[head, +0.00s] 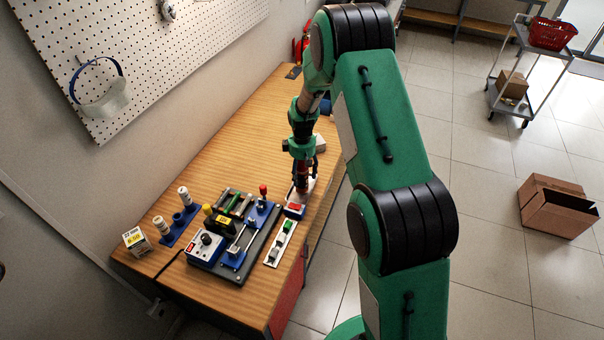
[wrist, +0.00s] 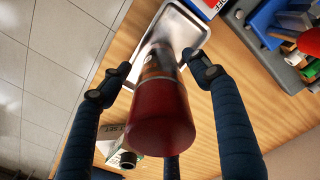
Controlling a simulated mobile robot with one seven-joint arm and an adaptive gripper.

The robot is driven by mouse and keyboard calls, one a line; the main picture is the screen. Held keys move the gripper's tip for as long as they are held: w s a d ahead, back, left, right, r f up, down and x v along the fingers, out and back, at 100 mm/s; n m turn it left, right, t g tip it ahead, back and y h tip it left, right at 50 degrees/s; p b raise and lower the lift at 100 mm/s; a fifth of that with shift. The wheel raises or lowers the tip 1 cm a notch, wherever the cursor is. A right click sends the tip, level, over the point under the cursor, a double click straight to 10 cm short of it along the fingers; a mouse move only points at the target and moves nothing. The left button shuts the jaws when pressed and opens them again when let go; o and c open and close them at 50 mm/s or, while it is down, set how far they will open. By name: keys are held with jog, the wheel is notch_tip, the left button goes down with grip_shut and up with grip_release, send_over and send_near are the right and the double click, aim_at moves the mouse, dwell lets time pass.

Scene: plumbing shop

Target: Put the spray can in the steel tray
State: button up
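The spray can (wrist: 160,120) is dark red, with its near end large in the wrist view and its far end against the steel tray. In the head view the can (head: 302,178) looks upright, partly hidden by my gripper. The steel tray (wrist: 192,30) is shallow and shiny with a raised rim; the can's far end overlaps it. Contact with the tray floor is hard to tell. My gripper (wrist: 157,66) has its fingers around the can, with narrow gaps visible between the two side fingertips and the can. The third finger is partly hidden behind the can.
A dark board with blue fixtures (head: 240,240) lies left of the tray, and a white switch strip (head: 280,243) is in front. A small box (wrist: 112,146) with a dark round part lies near the can in the wrist view. The wooden bench (head: 235,135) is clear further back.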

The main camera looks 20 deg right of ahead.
notch_tip(320, 180, up, 12)
jog(key=shift+r, duration=0.15)
dwell(0.7)
dwell(0.5)
jog(key=shift+r, duration=0.25)
jog(key=s+a+r+m+t, duration=0.15)
jog(key=s+a+r, duration=0.25)
jog(key=s+r, duration=0.6)
jog(key=s+a+r+m+t, duration=0.1)
jog(key=s+a+r+m, duration=0.15)
jog(key=s+r, duration=0.75)
jog(key=s+a+r+m+t, duration=0.1)
jog(key=s+a+r, duration=0.1)
jog(key=s, duration=0.5)
jog(key=s+a+r+m+t, duration=0.1)
jog(key=s+a+r, duration=0.1)
jog(key=s+r, duration=0.3)
jog(key=s+a+r+t, duration=0.1)
jog(key=s+a+r, duration=0.1)
jog(key=s, duration=0.8)
jog(key=shift+r+m, duration=0.4)
jog(key=shift+r, duration=0.5)
